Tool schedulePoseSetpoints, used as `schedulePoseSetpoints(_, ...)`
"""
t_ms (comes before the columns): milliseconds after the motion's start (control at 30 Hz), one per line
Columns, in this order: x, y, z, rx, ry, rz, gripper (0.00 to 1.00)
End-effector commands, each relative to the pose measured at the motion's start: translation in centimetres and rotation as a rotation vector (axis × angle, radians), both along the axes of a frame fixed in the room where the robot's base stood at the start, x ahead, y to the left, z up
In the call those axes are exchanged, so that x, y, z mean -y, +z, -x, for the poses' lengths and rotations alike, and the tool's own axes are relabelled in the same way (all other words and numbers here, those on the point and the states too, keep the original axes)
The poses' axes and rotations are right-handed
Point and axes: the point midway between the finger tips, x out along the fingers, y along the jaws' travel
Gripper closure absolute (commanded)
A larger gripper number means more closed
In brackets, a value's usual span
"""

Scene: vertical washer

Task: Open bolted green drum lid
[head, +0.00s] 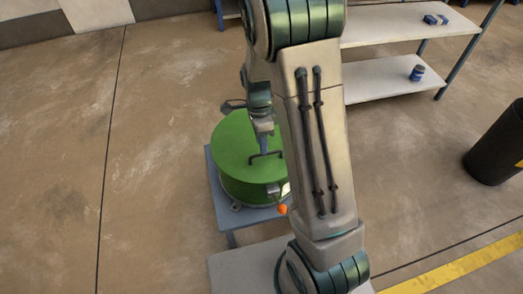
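The green drum lid (232,148) tops a round drum on a low blue-grey stand (222,203). A dark bar handle (265,157) shows on the lid's right part. Metal fittings sit at the drum's lower rim, with an orange knob (282,210) at the front right. My gripper (264,146) points down over the lid's right part, close to the handle. My arm hides the drum's right side. The fingers are too small and partly covered to tell whether they are open or shut, or whether they touch the handle.
A shelf unit (385,84) with small blue items stands at the back right. A black bin (497,145) stands at the right edge. A yellow line (455,267) crosses the floor at lower right. The floor left of the stand is clear.

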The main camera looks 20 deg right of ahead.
Motion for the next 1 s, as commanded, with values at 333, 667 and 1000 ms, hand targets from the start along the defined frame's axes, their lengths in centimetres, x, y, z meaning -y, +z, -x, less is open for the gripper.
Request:
schedulePoseSetpoints(333, 0.0, -2.8, 0.6, 0.000, 0.001, 0.000, 0.68)
schedulePoseSetpoints(667, 0.0, -2.7, 0.5, 0.000, 0.001, 0.000, 0.95)
schedulePoseSetpoints(1000, -0.2, -2.3, 0.5, -0.009, 0.005, 0.000, 1.00)
